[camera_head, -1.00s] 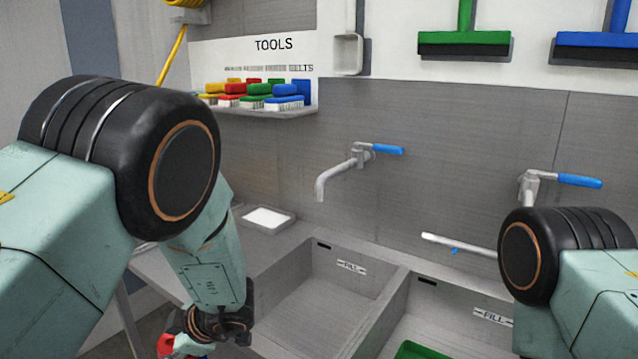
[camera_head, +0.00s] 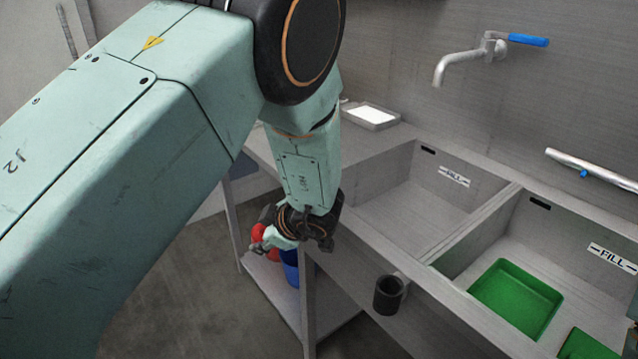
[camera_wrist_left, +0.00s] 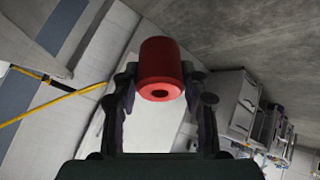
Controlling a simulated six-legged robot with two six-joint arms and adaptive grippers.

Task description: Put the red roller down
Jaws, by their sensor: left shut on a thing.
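The red roller (camera_wrist_left: 161,72) is a short red cylinder with a hole in its end, and it fills the space between the fingers in the left wrist view. My left gripper (camera_wrist_left: 160,88) is shut on it. In the head view the red roller (camera_head: 258,236) shows in part, beside my left gripper (camera_head: 268,240), near the front left corner of the sink bench (camera_head: 352,287). The rest of the roller is hidden by the gripper and wrist there. My right gripper is out of view.
Blue containers (camera_head: 290,267) are on the shelf (camera_head: 262,285) under the bench. A dark cup-like holder (camera_head: 388,294) is on the bench's front edge. The left basin (camera_head: 415,205) looks empty; a green tray (camera_head: 515,297) lies in the right basin. A white-filled tray (camera_head: 369,115) stands behind.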

